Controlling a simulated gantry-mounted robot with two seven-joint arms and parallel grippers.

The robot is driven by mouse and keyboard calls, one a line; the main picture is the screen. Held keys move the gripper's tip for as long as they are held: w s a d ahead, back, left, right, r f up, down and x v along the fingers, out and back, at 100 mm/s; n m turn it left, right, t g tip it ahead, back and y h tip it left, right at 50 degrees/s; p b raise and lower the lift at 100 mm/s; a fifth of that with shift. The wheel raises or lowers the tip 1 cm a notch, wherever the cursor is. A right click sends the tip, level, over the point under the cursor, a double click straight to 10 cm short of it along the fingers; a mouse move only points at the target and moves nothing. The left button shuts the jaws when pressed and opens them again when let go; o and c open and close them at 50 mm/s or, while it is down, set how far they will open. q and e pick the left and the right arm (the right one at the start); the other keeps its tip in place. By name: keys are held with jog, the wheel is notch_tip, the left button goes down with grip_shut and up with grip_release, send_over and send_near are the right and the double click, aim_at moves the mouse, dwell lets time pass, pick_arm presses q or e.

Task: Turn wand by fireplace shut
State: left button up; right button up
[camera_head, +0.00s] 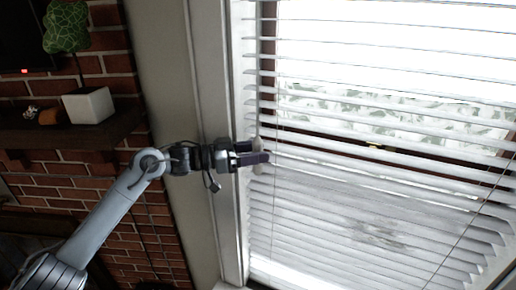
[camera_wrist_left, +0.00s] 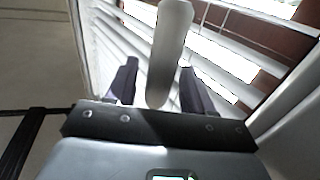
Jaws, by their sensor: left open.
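The wand (camera_wrist_left: 167,50) is a pale grey rod. In the left wrist view it stands between the two dark fingers of my left gripper (camera_wrist_left: 158,78), with a gap visible to the right finger. In the head view a short pale part of the wand (camera_head: 259,169) shows at the fingertips of my left gripper (camera_head: 257,151), by the left edge of the blinds. The gripper is open around the wand. The white blinds (camera_head: 370,205) have gaps between their slats, and bright light comes through. My right gripper is not in view.
A white window frame (camera_head: 210,75) runs just left of the blinds. A brick fireplace wall (camera_head: 105,65) has a dark mantel (camera_head: 60,135) with a white pot (camera_head: 88,105) and a small green plant (camera_head: 66,27). A thin cord (camera_head: 470,215) hangs at the right.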

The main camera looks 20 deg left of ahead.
pick_arm(q)
jog(key=shift+w+d, duration=0.25)
jog(key=shift+d, duration=0.1)
jog(key=c, duration=0.9)
jog(key=shift+c, duration=0.2)
